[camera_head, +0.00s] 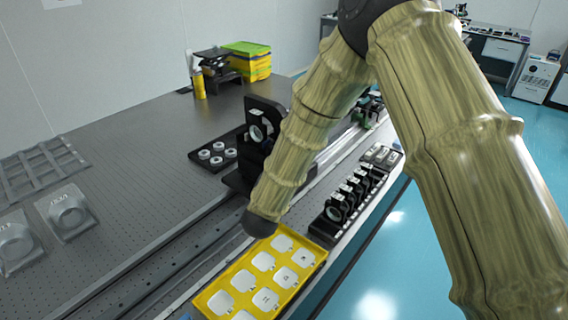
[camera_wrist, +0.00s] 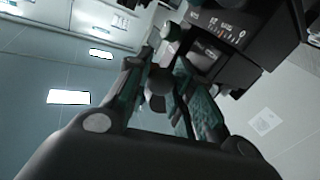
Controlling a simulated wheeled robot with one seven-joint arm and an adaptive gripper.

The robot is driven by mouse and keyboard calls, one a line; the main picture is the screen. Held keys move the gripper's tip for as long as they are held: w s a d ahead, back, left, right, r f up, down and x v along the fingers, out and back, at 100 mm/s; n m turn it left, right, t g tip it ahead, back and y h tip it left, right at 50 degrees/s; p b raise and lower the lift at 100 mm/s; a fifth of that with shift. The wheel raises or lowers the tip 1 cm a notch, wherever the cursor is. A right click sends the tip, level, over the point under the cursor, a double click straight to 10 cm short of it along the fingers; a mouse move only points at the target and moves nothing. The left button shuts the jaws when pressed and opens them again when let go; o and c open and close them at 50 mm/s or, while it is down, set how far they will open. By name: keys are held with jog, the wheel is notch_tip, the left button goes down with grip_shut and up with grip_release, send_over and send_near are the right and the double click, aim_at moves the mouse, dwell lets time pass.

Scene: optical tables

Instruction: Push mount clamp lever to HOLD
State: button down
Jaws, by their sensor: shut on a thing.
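My gripper (camera_wrist: 161,65) shows in the wrist view with its two dark green-tinted fingers on either side of a small dark rounded piece (camera_wrist: 157,86). It is shut on this piece, which looks like the clamp lever's knob, though the blur hides its exact shape. Just beyond the right finger is a black device (camera_wrist: 224,42) with white lettering and small orange marks on its face. The lettering is too blurred to read, and I cannot tell the lever's position. In the head view my arm hides the gripper.
A black optic mount (camera_head: 262,120) stands by the rail on the perforated table (camera_head: 140,145). A yellow tray (camera_head: 213,287) of white pieces and a row of black holders (camera_head: 352,192) lie along the near edge.

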jog(key=c, duration=1.2)
grip_release()
jog(key=shift+s+d, duration=0.1)
jog(key=shift+d, duration=0.05)
jog(key=shift+a, duration=0.25)
jog(key=s+a, duration=0.2)
jog(key=s, duration=0.9)
jog(key=shift+s, duration=0.3)
